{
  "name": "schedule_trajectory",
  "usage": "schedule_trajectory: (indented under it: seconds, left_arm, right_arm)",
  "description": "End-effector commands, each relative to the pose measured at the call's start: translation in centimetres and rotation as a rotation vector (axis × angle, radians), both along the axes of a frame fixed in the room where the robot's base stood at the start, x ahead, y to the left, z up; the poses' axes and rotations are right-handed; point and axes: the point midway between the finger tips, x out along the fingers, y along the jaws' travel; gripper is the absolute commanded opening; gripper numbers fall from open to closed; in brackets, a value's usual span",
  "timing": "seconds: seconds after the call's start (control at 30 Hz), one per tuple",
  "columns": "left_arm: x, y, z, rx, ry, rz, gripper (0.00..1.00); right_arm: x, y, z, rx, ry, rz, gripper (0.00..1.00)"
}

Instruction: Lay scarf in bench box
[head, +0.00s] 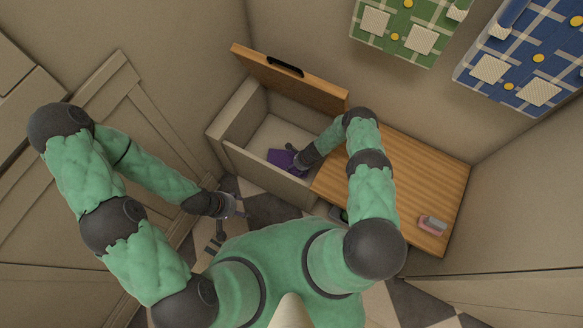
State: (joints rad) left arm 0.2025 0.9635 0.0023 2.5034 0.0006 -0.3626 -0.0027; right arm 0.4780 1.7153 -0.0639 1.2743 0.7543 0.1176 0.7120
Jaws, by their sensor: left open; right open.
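The purple scarf (282,158) lies inside the bench box (264,174), near its front right part. The box lid (290,78) with a black handle stands raised at the back. My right gripper (297,158) reaches down into the box at the scarf and is open; its fingertips are hard to make out, and it hides part of the scarf. I cannot tell whether it touches the scarf. My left gripper (228,208) is open and empty, outside the box in front of its left part.
A wooden bench top (420,180) lies to the right of the box, with a small pink and grey object (432,224) on it. Green plaid (410,30) and blue plaid (530,65) hangings are on the back wall. A panelled door (110,110) stands at the left.

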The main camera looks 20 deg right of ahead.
Motion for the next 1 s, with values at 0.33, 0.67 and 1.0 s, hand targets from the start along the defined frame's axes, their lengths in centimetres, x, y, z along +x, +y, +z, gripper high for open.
schedule_trajectory:
  seconds: [0.33, 0.67, 1.0]
  left_arm:
    - [0.0, 0.0, 2.0, 0.0, 0.0, 0.0, 0.62]
    - [0.0, 0.0, 1.9, 0.0, 0.0, 0.0, 0.62]
    - [0.0, 0.0, 1.9, 0.0, 0.0, 0.0, 0.62]
  right_arm:
    - [-0.5, -1.0, 2.8, 0.001, 0.001, -0.001, 0.61]
    - [-0.5, -1.1, 2.8, 0.0, 0.001, 0.0, 0.61]
    - [-0.5, -1.0, 2.8, 0.0, 0.0, 0.0, 0.61]
